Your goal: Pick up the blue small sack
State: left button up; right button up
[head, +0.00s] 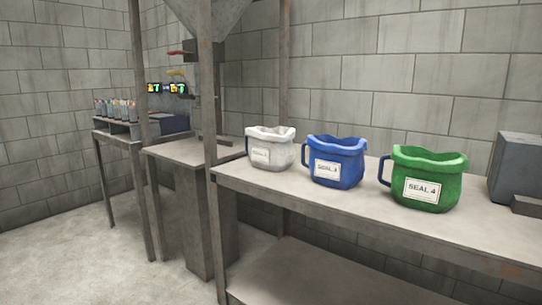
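The blue small sack (336,161) stands upright on the long grey table in the head view. It has a scalloped rim, a handle on its left side and a white label on its front. A white sack (270,149) stands to its left and a green sack (428,179), labelled "SEAL 4", stands to its right. There are gaps between the sacks. Neither of my grippers is in view.
The long table (300,188) has a clear front strip and a lower shelf (330,275). A metal post (208,90) rises at its left end. A grey box (518,168) stands at the right. Open floor (90,255) lies at left.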

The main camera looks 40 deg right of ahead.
aim_at(334, 161)
jog(key=i+z, duration=0.2)
jog(key=i, duration=0.25)
jog(key=i+j+z, duration=0.25)
jog(key=i, duration=0.2)
jog(key=i+j+z, duration=0.2)
jog(key=i, duration=0.25)
